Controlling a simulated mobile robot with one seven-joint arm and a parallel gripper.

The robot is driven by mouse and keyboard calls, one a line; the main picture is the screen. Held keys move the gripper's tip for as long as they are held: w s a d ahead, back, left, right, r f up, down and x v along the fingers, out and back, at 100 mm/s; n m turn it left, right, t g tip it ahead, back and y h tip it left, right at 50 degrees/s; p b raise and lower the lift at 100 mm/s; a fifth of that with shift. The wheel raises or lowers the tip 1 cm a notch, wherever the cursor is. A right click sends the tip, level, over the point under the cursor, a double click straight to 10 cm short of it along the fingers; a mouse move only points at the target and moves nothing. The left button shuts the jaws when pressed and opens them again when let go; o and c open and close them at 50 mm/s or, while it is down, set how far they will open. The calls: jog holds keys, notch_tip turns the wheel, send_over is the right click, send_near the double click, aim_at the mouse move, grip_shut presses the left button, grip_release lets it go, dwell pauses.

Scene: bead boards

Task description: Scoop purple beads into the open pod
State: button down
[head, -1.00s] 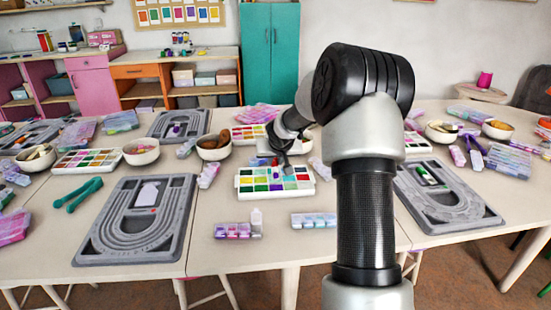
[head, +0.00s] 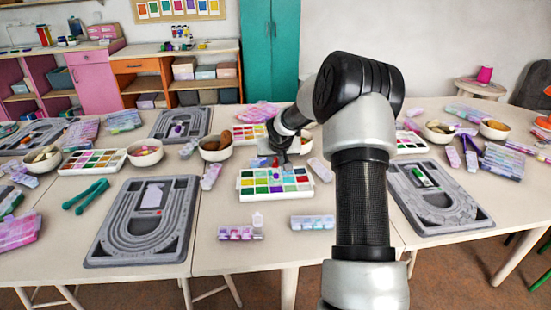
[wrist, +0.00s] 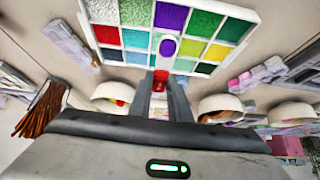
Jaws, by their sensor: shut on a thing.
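My gripper (head: 279,158) is over the far edge of the white bead tray (head: 240,192), whose square compartments hold beads of many colours. In the wrist view my gripper (wrist: 160,88) is shut on the red handle of a small scoop (wrist: 167,47). The scoop's pale-rimmed oval bowl shows purple inside, and it appears just below the tray's purple compartment (wrist: 170,17). I cannot tell its height above the tray. A row of small pods (head: 238,233) stands in front of the tray; one pod has its lid (head: 257,219) raised.
Another closed pod row (head: 313,222) lies to the right. Grey bead boards stand at left (head: 108,245) and right (head: 470,220). Bowls (head: 215,155) stand behind the tray. Teal pliers (head: 86,197) lie at left. Bare table shows around the pod rows.

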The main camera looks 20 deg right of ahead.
jog(key=shift+w+d+r+g+p, duration=0.15)
jog(key=shift+r+g+p, duration=0.2)
jog(key=shift+p, duration=1.4)
jog(key=shift+w+a+r+g+p, duration=0.15)
jog(key=shift+r+g+p, duration=0.2)
jog(key=shift+p, duration=1.4)
jog(key=shift+g+y+p, duration=0.3)
jog(key=shift+p, duration=0.4)
